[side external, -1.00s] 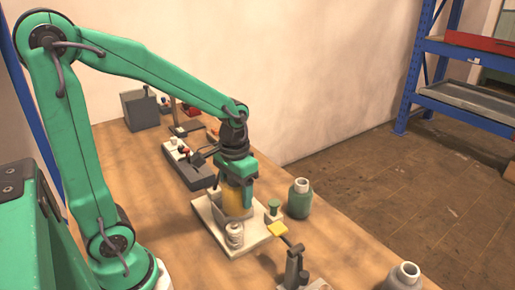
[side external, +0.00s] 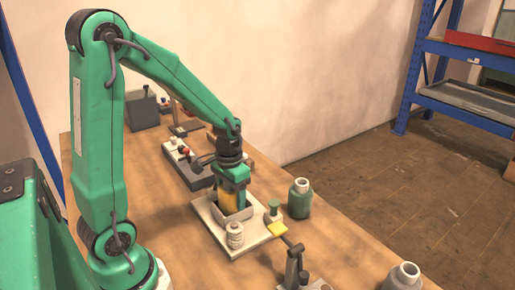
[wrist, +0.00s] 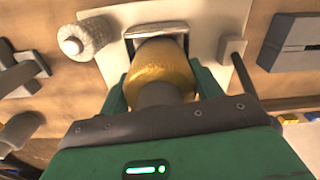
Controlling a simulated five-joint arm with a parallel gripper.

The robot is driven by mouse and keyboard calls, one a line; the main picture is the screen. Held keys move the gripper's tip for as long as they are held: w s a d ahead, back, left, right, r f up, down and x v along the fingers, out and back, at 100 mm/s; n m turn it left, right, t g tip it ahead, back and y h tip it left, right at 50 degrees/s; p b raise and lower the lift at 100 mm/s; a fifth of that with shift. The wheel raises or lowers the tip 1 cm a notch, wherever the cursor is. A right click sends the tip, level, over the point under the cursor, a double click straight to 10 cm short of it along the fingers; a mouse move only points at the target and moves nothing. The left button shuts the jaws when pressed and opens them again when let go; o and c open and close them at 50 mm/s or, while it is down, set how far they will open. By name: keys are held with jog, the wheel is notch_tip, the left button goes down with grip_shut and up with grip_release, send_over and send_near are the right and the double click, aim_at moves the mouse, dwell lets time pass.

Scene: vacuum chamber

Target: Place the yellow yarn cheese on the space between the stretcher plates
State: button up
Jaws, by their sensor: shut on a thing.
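The yellow yarn cheese (wrist: 160,68) is between the fingers of my gripper (wrist: 162,90) in the wrist view. In the side view, my gripper (side external: 231,196) is shut on the yellow cheese (side external: 230,200), low over the pale base plate (side external: 207,217). Grey upright plates (side external: 237,214) stand on that base around the cheese's lower end. One plate's edge (wrist: 156,29) shows just beyond the cheese in the wrist view. The fingers hide part of the cheese, and I cannot tell whether it touches the base.
A white ribbed spool (side external: 235,235) stands at the base's front. A green bottle (side external: 300,198) stands behind. A dark clamp-like stand (side external: 295,267) is at front right.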

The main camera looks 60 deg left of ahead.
jog(key=shift+f, duration=0.8)
jog(key=shift+f, duration=0.1)
jog(key=o, duration=1)
jog(key=shift+o, duration=0.2)
notch_tip(320, 180, up, 12)
jog(key=shift+r, duration=0.2)
